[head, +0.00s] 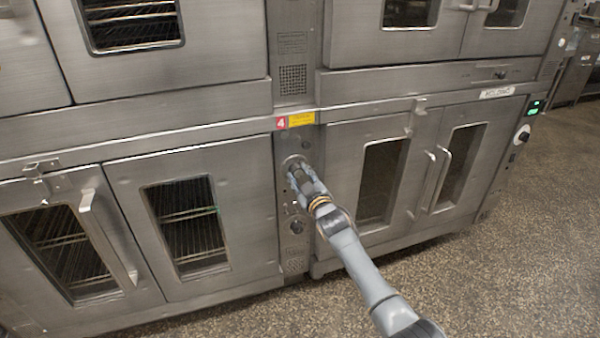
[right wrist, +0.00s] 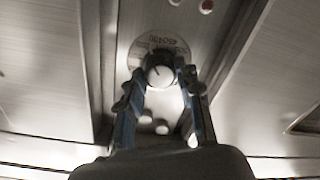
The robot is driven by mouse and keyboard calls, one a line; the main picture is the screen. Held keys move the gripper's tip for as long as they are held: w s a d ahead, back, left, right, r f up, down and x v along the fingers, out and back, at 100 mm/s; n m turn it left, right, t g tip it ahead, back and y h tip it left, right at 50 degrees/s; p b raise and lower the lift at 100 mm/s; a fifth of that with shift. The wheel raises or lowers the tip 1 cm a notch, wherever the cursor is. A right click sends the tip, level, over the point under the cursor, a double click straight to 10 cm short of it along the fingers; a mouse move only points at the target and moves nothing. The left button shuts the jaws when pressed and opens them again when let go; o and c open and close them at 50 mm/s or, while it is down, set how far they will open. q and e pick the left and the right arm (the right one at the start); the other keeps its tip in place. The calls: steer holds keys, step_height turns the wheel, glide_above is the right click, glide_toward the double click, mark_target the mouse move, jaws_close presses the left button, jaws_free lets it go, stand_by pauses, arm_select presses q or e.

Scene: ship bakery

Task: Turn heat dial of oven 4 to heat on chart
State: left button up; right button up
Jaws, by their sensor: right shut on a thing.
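The oven marked 4 (head: 175,225) is the lower steel oven, with a red number 4 label (head: 281,123) above its control panel (head: 288,262). My right gripper (head: 296,172) is at the upper part of that panel, over the heat dial, and mostly hides it in the head view. In the right wrist view the heat dial (right wrist: 160,77) is a pale round knob with a dark pointer line, in front of a round printed scale (right wrist: 141,49). My right gripper (right wrist: 161,75) is shut on the dial, one finger on each side. My left gripper is not in view. No chart is readable.
A yellow label (head: 302,119) sits beside the red one. Another knob (head: 296,227) is lower on the panel. More ovens are stacked above. The speckled floor (head: 500,270) is clear.

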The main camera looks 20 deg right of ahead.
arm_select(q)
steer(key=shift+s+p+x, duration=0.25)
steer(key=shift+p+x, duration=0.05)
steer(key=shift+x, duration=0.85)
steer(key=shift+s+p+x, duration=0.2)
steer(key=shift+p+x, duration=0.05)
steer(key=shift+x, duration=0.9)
arm_select(e)
steer(key=shift+m, duration=1.9)
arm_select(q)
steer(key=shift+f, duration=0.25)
arm_select(e)
steer(key=shift+f, duration=0.1)
steer(key=o, duration=1.2)
steer(key=shift+d, duration=0.1)
steer(key=shift+c, duration=0.2)
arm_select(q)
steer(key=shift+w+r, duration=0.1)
arm_select(e)
steer(key=s, duration=1.2)
steer(key=shift+d, duration=0.4)
